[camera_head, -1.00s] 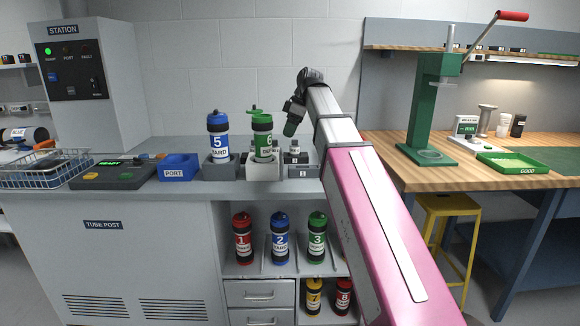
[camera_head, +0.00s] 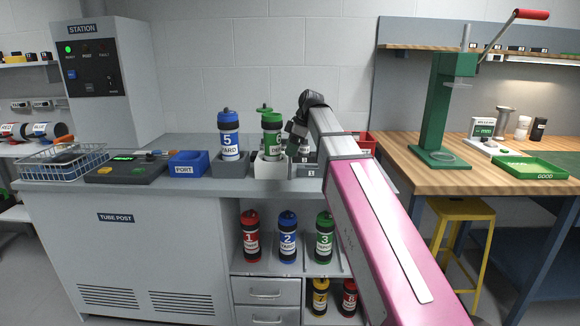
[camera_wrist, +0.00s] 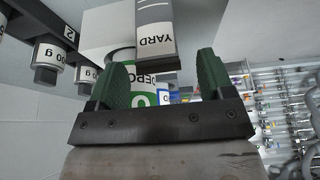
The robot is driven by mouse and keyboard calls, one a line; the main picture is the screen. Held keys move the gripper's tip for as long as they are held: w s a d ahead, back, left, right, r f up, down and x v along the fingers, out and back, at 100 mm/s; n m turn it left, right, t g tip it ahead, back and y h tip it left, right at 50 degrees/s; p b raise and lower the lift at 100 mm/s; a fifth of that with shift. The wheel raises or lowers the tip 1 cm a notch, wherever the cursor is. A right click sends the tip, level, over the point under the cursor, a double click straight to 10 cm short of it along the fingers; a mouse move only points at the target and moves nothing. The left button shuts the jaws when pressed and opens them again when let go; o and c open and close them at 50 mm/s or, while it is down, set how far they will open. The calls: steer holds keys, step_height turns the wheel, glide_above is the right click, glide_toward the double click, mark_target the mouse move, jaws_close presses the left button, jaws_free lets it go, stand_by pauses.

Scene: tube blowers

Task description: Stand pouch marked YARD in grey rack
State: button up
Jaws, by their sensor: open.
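In the wrist view, which looks upside down, a grey-and-white piece marked YARD (camera_wrist: 155,40) lies just beyond and between my fingertips. I cannot tell whether it is the pouch. My gripper (camera_wrist: 163,85) is open, its two green fingers apart with nothing held. In the head view my gripper (camera_head: 297,130) is small and dark, right of green tube 6 (camera_head: 271,124), above the counter. A grey block (camera_head: 308,170) lies below it, partly hidden by my arm; I cannot tell whether it is the grey rack.
Blue tube 5 (camera_head: 229,124), marked YARD, stands in a grey holder (camera_head: 230,168). Tube 6 stands in a white holder (camera_head: 270,169). A blue PORT bin (camera_head: 188,165) is to the left. In the wrist view, small weights (camera_wrist: 49,52) stand by a dark strip at left.

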mark_target(290, 165)
steer(key=shift+x, duration=1.5)
steer(key=c, duration=1.1)
steer(key=shift+r, duration=0.1)
